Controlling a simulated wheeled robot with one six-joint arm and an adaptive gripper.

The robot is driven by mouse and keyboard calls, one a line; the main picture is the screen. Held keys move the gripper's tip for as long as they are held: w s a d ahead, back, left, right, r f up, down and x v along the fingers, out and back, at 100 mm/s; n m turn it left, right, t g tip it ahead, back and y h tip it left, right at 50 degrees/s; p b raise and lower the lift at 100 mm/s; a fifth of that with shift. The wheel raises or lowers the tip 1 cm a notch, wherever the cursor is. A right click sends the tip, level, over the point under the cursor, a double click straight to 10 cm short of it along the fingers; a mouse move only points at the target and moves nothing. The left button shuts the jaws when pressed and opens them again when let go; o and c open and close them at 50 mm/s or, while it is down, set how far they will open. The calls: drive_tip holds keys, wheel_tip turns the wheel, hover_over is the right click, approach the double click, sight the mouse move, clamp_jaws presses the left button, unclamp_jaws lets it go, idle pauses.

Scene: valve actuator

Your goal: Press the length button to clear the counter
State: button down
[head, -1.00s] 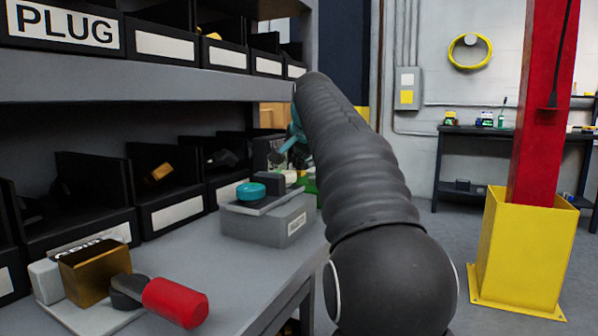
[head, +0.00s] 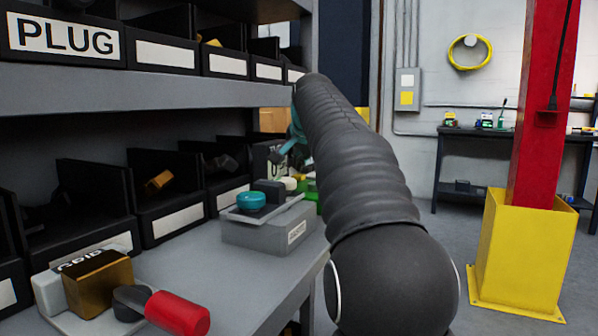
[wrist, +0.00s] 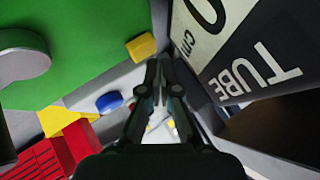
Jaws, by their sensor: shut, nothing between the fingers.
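My gripper (wrist: 155,85) is shut and empty, its tips together in the middle of the wrist view. In the head view my arm hides most of it. A box labelled TUBE (wrist: 256,78) stands right of the fingers, with a pale panel (wrist: 205,30) showing "0" and "cm", cut off by the frame. A blue round button (wrist: 109,101) lies left of the fingers, and a yellow block (wrist: 141,46) is above it. I cannot tell which part is the length button. No contact between the fingertips and any part is clear.
A green surface with a grey knob (wrist: 24,58) and a red ribbed part (wrist: 52,158) are at left. Bins line the shelf; a red-handled valve (head: 178,313) sits in front.

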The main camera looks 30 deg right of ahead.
sight(300, 175)
drive_tip(key=shift+r, duration=0.2)
wheel_tip(300, 175, up, 5)
drive_tip(key=p, duration=0.5)
idle(0.3)
idle(0.7)
